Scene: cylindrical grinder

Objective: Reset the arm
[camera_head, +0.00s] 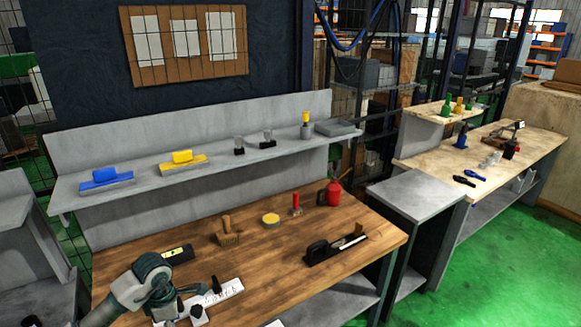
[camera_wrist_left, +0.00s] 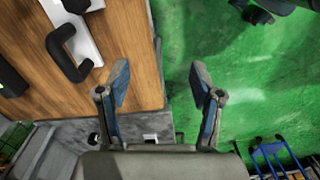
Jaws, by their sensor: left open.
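My left arm (camera_head: 146,284) comes in from the lower left in the head view, over the front left corner of the wooden workbench (camera_head: 285,270). Its fingertips cannot be made out there. In the left wrist view my left gripper (camera_wrist_left: 160,84) is open and empty, its two blue-grey fingers spread wide. One finger is over the wooden bench edge and the other over the green floor. A white plate with a black handle (camera_wrist_left: 72,45) lies on the bench beside the gripper, apart from it. My right gripper is in neither view.
A grey shelf (camera_head: 215,170) runs behind. Green floor (camera_head: 500,265) is open at right.

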